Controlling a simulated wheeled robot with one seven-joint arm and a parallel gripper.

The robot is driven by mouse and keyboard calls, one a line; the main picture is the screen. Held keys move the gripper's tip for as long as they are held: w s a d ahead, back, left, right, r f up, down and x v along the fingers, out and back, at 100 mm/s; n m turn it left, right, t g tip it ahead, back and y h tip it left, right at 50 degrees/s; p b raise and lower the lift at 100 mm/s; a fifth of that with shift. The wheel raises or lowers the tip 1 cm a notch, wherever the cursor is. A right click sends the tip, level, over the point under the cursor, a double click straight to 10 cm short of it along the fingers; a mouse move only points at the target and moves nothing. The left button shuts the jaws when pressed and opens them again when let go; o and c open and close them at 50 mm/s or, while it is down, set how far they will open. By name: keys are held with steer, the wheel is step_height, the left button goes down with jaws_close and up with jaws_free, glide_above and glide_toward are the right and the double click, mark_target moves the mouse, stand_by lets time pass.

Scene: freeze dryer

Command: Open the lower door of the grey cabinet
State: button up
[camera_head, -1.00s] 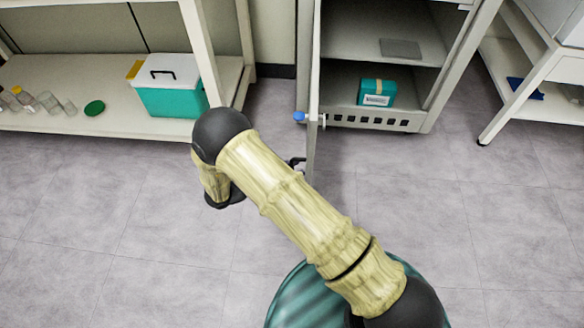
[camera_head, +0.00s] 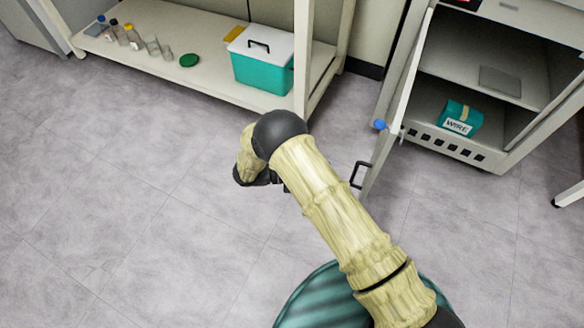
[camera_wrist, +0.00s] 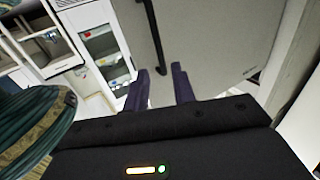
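The grey cabinet (camera_head: 408,116) stands at the right in the head view, its lower compartment exposed. Its lower door (camera_head: 398,80) is swung out and seen nearly edge-on. A black handle (camera_head: 358,174) is on the door's outer face, low down. In the wrist view the door (camera_wrist: 215,40) is a broad grey panel with the black handle (camera_wrist: 153,38). My gripper (camera_wrist: 161,88) is open, its two dark fingers apart, with the handle's end beyond them. I cannot tell whether they touch the door. In the head view my arm hides most of the gripper, left of the handle.
A teal box (camera_head: 457,118) sits inside the cabinet. At left, a low shelf (camera_head: 215,88) holds a teal-and-white cooler (camera_head: 262,72), a green lid (camera_head: 189,60) and several bottles. The floor (camera_head: 120,210) at left and front is clear.

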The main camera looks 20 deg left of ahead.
steer(key=p+v, duration=0.1)
steer(key=v, duration=0.7)
steer(key=shift+s, duration=0.1)
